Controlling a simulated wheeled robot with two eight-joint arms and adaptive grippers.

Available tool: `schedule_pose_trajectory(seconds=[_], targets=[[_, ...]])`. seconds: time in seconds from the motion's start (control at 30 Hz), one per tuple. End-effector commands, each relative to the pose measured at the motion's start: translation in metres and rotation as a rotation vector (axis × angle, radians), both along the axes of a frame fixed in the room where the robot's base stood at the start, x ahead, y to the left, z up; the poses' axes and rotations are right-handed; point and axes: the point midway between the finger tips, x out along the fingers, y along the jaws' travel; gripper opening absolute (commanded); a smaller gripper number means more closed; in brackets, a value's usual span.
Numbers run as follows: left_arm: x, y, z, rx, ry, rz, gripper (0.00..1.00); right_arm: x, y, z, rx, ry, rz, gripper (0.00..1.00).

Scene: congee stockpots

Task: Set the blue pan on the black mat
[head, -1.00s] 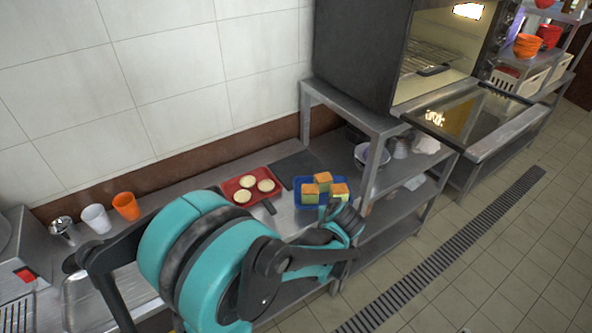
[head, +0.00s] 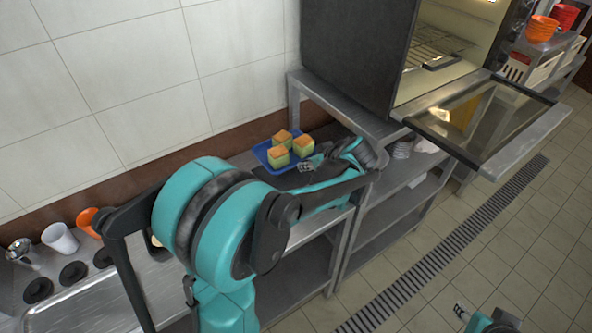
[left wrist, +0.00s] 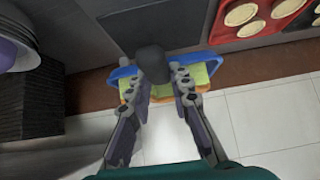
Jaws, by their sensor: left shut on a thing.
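The blue pan (head: 264,157) holds three yellow-green cubes with orange tops (head: 280,138). It is close to the wall at the back of the counter. My left gripper (head: 318,164) is shut on its dark handle (left wrist: 152,62), between the fingers in the left wrist view. The pan's blue rim (left wrist: 122,72) shows behind the fingers there. The dark flat surface (left wrist: 165,22) beside it looks like the black mat; the pan and arm hide much of it in the head view. Whether the pan touches it is unclear. My right gripper (head: 462,312) barely shows at bottom right.
A red pan (left wrist: 227,28) with pale rounds lies beside the dark surface. A shelf unit (head: 335,105) with an oven stands to the right. Stacked bowls (left wrist: 15,45) are near in the left wrist view. Cups (head: 60,238) stand at far left.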

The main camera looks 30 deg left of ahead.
Motion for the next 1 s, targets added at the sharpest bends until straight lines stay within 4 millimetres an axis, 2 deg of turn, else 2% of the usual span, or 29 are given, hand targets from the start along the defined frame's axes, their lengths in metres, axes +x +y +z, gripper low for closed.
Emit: schedule_pose_trajectory(seconds=[0.03,0.2,0.37,0.6,0.8,0.83,0.9,1.0], targets=[[0.0,0.0,-0.014,0.001,0.0,-0.001,0.0,0.0,0.0,-0.009,0.0,0.0,0.0,0.4],[0.0,0.0,-0.044,0.001,0.0,-0.001,0.0,0.0,0.0,-0.021,0.0,0.0,0.0,0.4],[0.0,0.0,-0.056,0.001,0.0,-0.001,0.0,0.0,0.0,-0.025,0.0,0.0,0.0,0.4],[0.0,0.0,-0.088,0.001,0.0,-0.001,0.0,0.0,0.0,-0.04,0.0,0.0,0.0,0.4],[0.0,0.0,-0.088,-0.001,0.0,-0.001,0.0,0.0,0.0,-0.038,0.0,0.0,0.0,0.4],[0.0,-0.001,-0.089,-0.002,0.001,-0.001,0.25,0.0,0.0,-0.038,0.0,0.0,0.0,0.4],[0.0,-0.001,-0.089,-0.002,0.001,-0.001,0.41,0.0,0.0,-0.038,0.0,0.0,0.0,0.4],[0.0,0.0,-0.088,-0.001,0.0,-0.001,0.41,0.0,0.0,-0.038,0.0,0.0,0.0,0.4]])
